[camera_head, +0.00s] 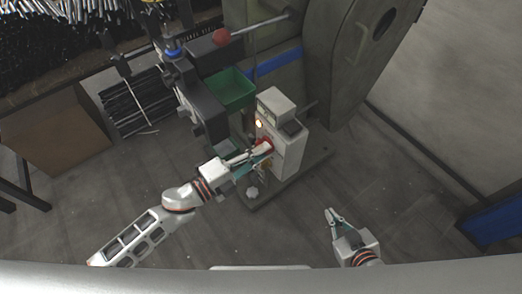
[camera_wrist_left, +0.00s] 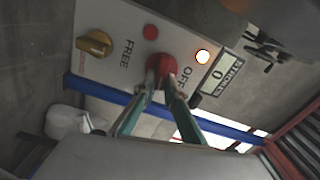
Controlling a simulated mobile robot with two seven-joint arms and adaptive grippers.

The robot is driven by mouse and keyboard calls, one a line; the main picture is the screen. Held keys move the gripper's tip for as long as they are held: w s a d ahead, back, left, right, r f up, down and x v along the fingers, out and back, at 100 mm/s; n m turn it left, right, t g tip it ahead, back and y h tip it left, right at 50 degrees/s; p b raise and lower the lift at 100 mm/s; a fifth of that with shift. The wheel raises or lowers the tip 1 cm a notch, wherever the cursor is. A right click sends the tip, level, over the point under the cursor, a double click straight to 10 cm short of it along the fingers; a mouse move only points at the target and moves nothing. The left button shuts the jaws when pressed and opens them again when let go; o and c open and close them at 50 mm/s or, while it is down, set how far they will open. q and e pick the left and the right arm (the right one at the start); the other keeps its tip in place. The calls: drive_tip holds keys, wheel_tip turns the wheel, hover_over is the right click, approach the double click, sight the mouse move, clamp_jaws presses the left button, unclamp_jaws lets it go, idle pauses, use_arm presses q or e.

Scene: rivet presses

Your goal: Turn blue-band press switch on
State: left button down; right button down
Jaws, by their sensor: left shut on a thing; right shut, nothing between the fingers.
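The blue-band press (camera_head: 318,60) is a large grey-green machine with a blue stripe (camera_head: 275,63). Its pale control box (camera_head: 284,140) stands in front. In the left wrist view the panel carries a red knob (camera_wrist_left: 161,66) beside the word OFF, a yellow knob (camera_wrist_left: 94,43) by the word FREE, a small red button (camera_wrist_left: 150,32), a lit lamp (camera_wrist_left: 203,56) and a strokes counter showing 0 (camera_wrist_left: 221,71). My left gripper (camera_head: 262,149) is shut on the red knob; its fingertips (camera_wrist_left: 162,88) partly cover it. My right gripper (camera_head: 331,213) is shut and empty over the floor, away from the box.
A green bin (camera_head: 231,88) sits on the press's left side, near a lever with a red ball (camera_head: 221,37). Dark rods (camera_head: 135,102) and a brown box (camera_head: 50,145) lie at left. A blue-striped object (camera_head: 495,218) stands at right. Floor around my right gripper is clear.

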use_arm(q)
drive_tip(key=shift+f+m, duration=0.15)
drive_tip(key=shift+m, duration=0.95)
use_arm(e)
drive_tip(key=shift+s+f, duration=0.35)
drive_tip(key=shift+f, duration=0.25)
use_arm(q)
drive_tip(key=c, duration=2.1)
unclamp_jaws()
drive_tip(key=shift+s+a, duration=0.1)
drive_tip(key=shift+a, duration=0.05)
drive_tip(key=v, duration=1.1)
drive_tip(key=shift+s+a, duration=0.25)
drive_tip(key=shift+a, duration=0.05)
use_arm(e)
drive_tip(key=shift+r, duration=0.1)
